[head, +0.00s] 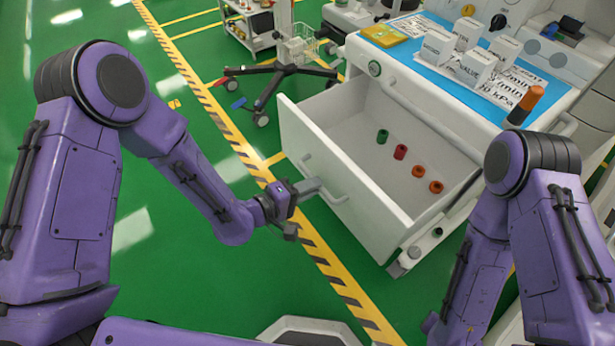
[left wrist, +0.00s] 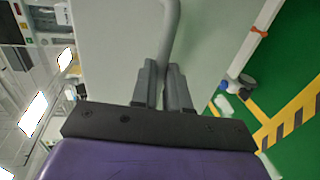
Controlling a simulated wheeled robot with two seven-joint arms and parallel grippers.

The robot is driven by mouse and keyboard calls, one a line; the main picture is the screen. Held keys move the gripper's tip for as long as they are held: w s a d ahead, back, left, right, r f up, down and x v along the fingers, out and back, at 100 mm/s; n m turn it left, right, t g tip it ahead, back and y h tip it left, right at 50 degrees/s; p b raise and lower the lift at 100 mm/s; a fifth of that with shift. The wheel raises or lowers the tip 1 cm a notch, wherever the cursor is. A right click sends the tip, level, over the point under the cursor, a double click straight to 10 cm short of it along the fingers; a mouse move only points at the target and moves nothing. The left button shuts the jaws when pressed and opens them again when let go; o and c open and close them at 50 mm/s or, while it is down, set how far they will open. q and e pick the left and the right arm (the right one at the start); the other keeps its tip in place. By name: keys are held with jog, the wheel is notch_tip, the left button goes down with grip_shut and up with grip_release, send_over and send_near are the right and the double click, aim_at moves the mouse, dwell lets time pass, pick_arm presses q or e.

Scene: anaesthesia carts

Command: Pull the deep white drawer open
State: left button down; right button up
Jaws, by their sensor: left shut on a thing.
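The deep white drawer (head: 318,162) stands pulled out from the white cart (head: 445,122) in the head view. Inside it lie a green item, a red item and two orange ones. My left gripper (head: 312,186) is at the drawer's front, shut on the drawer handle (head: 334,196). In the left wrist view the fingers (left wrist: 165,85) close around the grey handle bar (left wrist: 170,35), in front of the pale drawer face (left wrist: 212,45). My right arm shows at the right of the head view; its gripper is out of the picture.
The cart top has a blue mat (head: 425,55) with several white boxes, a yellow pack (head: 384,35) and an orange-capped bottle (head: 526,106). A wheeled stand base (head: 278,72) is behind the drawer. Green floor with a striped line (head: 225,125) lies clear at the left.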

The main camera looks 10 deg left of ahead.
pick_arm(q)
jog(key=shift+s+a, duration=0.2)
jog(key=shift+a, duration=0.05)
jog(key=c, duration=1.1)
grip_release()
jog(key=v, duration=1)
jog(key=shift+s+a, duration=0.25)
